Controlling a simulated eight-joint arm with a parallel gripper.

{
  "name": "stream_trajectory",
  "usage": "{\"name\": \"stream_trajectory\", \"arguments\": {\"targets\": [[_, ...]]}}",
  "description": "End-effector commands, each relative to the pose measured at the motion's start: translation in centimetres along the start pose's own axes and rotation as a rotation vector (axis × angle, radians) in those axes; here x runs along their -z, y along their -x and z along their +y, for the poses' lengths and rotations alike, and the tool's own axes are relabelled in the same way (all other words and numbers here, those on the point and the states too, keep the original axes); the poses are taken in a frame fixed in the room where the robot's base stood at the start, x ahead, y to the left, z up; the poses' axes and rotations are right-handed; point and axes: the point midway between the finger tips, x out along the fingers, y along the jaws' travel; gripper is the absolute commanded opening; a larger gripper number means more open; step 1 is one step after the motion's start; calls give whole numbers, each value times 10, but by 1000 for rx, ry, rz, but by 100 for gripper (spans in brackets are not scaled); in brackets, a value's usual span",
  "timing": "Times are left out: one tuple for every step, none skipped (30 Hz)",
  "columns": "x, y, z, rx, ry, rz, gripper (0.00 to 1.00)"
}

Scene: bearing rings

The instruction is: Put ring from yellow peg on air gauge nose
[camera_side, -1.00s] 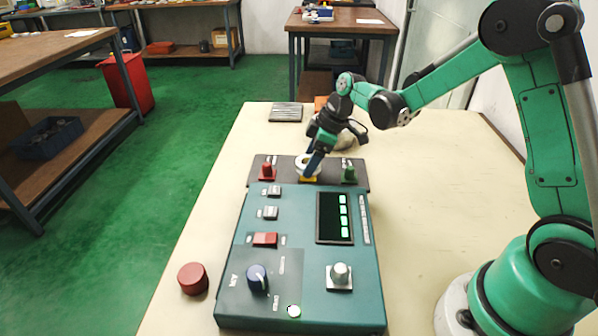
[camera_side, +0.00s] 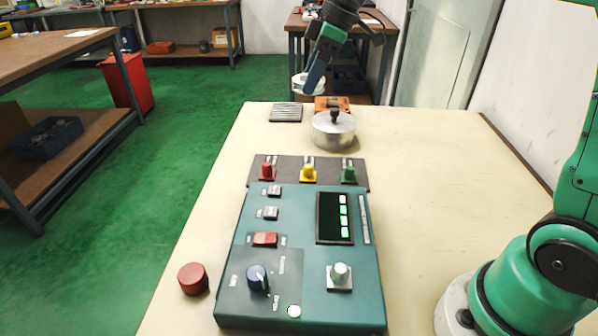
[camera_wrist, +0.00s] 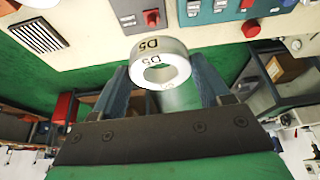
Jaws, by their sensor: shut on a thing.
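The white ring (camera_side: 299,80) is shut between the fingers of my gripper (camera_side: 313,76), held high above the far end of the table. In the wrist view the ring (camera_wrist: 172,49) is marked D5 and sits tilted between both fingertips. The yellow peg (camera_side: 308,173) is bare, in the middle of the dark peg strip. The air gauge (camera_side: 300,213) is the teal panel nearer the camera. Its grey nose (camera_side: 340,272) stands upright on a light square plate at the panel's lower right, with no ring on it.
A red peg (camera_side: 266,172) and a green peg (camera_side: 348,174) flank the yellow one. A lidded metal pot (camera_side: 333,130), a ribbed plate (camera_side: 286,112) and an orange item (camera_side: 331,103) stand behind. A red cylinder (camera_side: 193,278) is left of the panel. The table's right side is clear.

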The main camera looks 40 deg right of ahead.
Motion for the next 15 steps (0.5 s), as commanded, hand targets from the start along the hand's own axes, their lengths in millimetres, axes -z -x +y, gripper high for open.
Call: {"name": "stream_trajectory", "arguments": {"targets": [[2, -1, -14, 10, 23, 0, 4], [2, -1, -22, 16, 38, 0, 4], [3, -3, -36, 26, 62, 0, 4], [2, -4, -48, 34, 82, 0, 4], [1, -6, -59, 42, 102, 0, 4], [-1, -9, -76, 54, 131, 0, 4], [-3, -11, -88, 63, 153, 0, 4], [-5, -13, -100, 72, 174, 0, 4], [-10, -17, -116, 84, 203, 0, 4], [-13, -20, -128, 93, 225, 0, 4], [-18, -23, -139, 101, 246, 0, 4], [-24, -27, -153, 113, 274, 0, 4], [-29, -30, -163, 121, 293, 0, 4], [-34, -33, -173, 129, 313, 0, 4], [-40, -38, -184, 139, 337, 0, 4]]}}
